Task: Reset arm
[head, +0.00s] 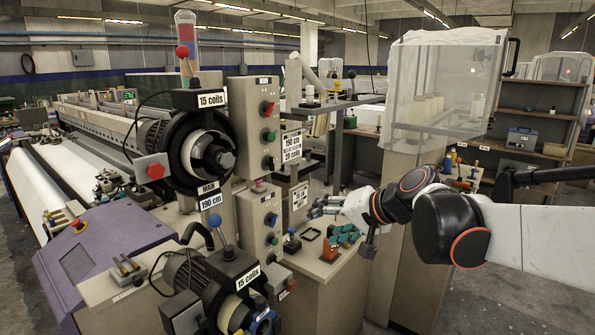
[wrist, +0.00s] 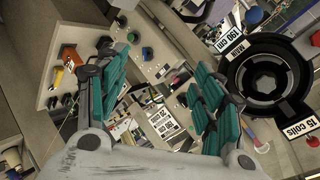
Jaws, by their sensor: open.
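My arm (head: 425,215) reaches in from the right in the head view. My gripper (head: 328,222), with teal finger pads, is in front of the loom's control column, above a small beige counter (head: 325,268). In the wrist view my gripper (wrist: 162,88) shows its two fingers wide apart, with nothing between them. Labels and parts of the machine show behind the gap. The gripper looks empty.
The control column (head: 258,130) with red and green knobs stands left of my gripper. The black drum marked 15 coils (head: 205,150) is further left. A clear plastic cover (head: 445,85) hangs behind my arm. An orange block (head: 330,249) sits on the counter.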

